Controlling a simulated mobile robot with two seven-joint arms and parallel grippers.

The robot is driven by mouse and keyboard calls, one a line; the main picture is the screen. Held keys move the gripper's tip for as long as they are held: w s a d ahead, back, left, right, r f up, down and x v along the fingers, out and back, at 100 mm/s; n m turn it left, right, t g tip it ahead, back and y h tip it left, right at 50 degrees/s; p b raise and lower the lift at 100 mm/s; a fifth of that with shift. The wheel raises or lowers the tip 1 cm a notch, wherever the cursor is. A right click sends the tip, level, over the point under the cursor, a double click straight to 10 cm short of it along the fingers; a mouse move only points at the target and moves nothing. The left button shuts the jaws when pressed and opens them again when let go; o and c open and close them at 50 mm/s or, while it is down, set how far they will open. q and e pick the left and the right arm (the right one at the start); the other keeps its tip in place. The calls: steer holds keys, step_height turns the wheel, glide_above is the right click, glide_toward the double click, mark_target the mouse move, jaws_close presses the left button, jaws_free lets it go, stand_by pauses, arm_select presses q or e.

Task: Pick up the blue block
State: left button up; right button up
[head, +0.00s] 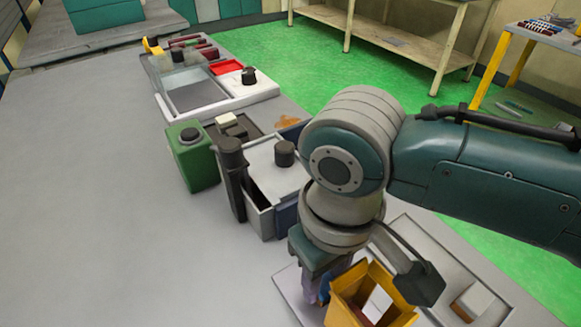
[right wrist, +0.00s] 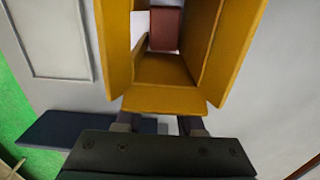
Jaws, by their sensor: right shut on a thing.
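My right gripper (head: 315,288) points down beside an open yellow box (head: 342,299). A small patch of the blue block (head: 325,286) shows at its fingers, against the box's left side; most of it is hidden by the gripper and the box. In the right wrist view, the fingers of my right gripper (right wrist: 160,126) sit just below the near flap of the yellow box (right wrist: 165,100), and what is between them is mostly covered. The gripper is shut on the block. My left gripper is not in view.
The yellow box holds a red-brown block (right wrist: 166,29) and something white. A grey tray (head: 440,262) lies right of it. A grey machine (head: 275,180) and a green box (head: 190,160) stand further back. The table's left side is clear.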

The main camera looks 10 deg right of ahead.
jaws_close()
steer(key=shift+r, duration=0.15)
